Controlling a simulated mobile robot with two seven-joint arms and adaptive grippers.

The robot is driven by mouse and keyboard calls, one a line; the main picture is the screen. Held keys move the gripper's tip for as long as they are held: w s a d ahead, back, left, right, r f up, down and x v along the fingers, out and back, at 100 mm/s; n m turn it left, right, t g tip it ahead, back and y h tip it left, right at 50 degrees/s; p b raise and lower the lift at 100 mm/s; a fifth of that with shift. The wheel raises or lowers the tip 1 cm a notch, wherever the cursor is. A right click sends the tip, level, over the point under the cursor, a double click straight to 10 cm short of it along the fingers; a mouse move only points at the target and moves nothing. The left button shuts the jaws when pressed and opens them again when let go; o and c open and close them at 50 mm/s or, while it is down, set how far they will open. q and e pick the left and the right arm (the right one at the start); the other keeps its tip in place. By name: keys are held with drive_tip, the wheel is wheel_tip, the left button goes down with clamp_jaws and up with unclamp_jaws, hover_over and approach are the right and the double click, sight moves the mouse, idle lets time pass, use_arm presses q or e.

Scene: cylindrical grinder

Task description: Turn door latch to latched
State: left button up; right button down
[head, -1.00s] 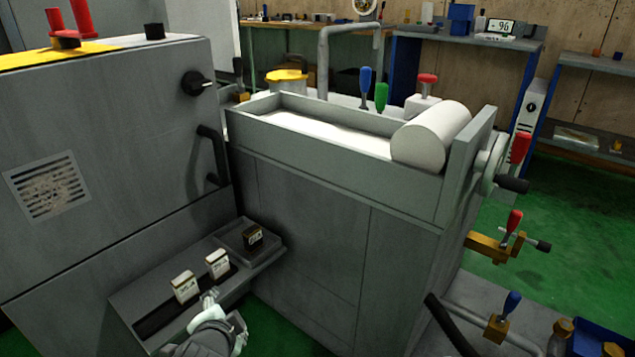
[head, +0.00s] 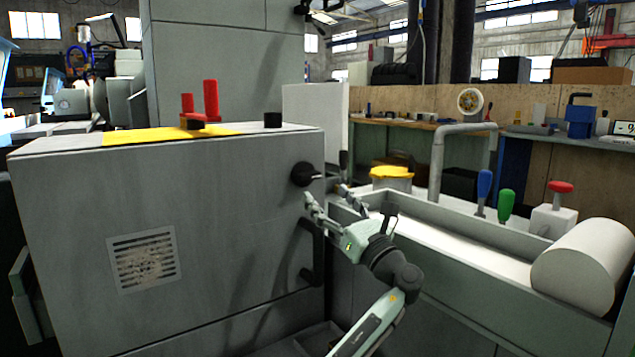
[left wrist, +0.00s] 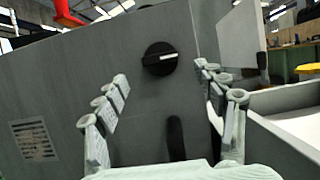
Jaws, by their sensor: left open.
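The door latch is a round black knob (head: 303,174) with a pale line on its bar, high on the right part of the grey door (head: 230,215). It also shows in the left wrist view (left wrist: 160,59), where its bar and line lie nearly level. My left gripper (head: 328,197) is open and empty just below and in front of the knob, apart from it as far as I can tell. In the left wrist view its two fingers (left wrist: 160,85) stand either side of the knob's line of sight. My right gripper is not in view.
A black vertical door handle (head: 314,252) sits below the knob, close to my left gripper. A long trough (head: 480,255) with a white roller (head: 585,265) stands to the right. Red posts (head: 211,100) rise from the cabinet top. A vent (head: 143,260) is on the door.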

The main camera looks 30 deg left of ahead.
sight(307, 175)
use_arm(q)
drive_tip(key=x, duration=0.7)
drive_tip(key=shift+c, duration=0.3)
